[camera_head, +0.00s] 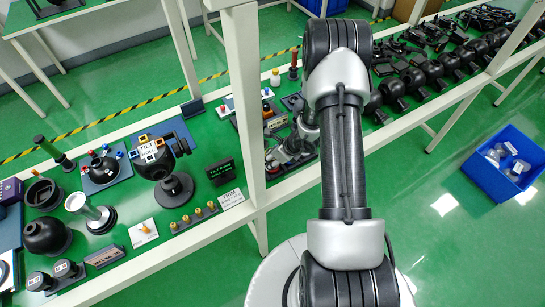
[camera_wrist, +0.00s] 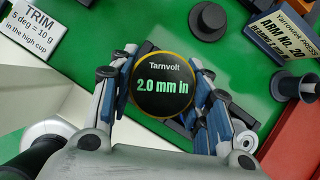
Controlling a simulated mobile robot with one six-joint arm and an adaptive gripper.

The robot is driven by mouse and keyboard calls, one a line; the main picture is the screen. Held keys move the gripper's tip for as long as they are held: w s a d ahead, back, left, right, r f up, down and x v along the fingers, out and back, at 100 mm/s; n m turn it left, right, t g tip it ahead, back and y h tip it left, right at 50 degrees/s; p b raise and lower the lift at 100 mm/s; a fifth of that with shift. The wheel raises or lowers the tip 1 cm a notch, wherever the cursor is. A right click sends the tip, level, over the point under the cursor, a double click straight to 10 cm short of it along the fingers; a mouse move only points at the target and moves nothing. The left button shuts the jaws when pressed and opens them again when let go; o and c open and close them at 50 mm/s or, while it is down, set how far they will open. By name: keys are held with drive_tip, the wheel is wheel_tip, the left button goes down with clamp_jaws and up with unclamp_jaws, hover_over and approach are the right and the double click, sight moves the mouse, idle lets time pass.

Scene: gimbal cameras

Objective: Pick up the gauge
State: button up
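The gauge (camera_wrist: 164,85) is a round black dial with a thin yellow rim, marked "Tarnvolt" and "2.0 mm in". In the wrist view it lies between the two fingers of my gripper (camera_wrist: 164,95), with a dark base partly showing behind it. The fingers sit close along its left and right edges; I cannot tell whether they press on it. In the head view my gripper (camera_head: 290,152) is low over the green table, just right of the white post. The gauge cannot be made out there.
The white post (camera_head: 243,90) stands close left of my gripper. The "ARM NO." sign (camera_wrist: 284,35), a black spool (camera_wrist: 291,86) and the TRIM card (camera_wrist: 28,28) are near. Several black devices (camera_head: 410,78) crowd the table to the right. A blue bin (camera_head: 505,160) is on the floor.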

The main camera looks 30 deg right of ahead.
drive_tip(key=c, duration=0.7)
wheel_tip(320, 180, up, 20)
drive_tip(key=p, duration=0.7)
wheel_tip(320, 180, down, 12)
drive_tip(key=b, duration=1.1)
drive_tip(key=shift+r+b, duration=0.1)
drive_tip(key=shift+b, duration=0.2)
drive_tip(key=shift+r, duration=0.1)
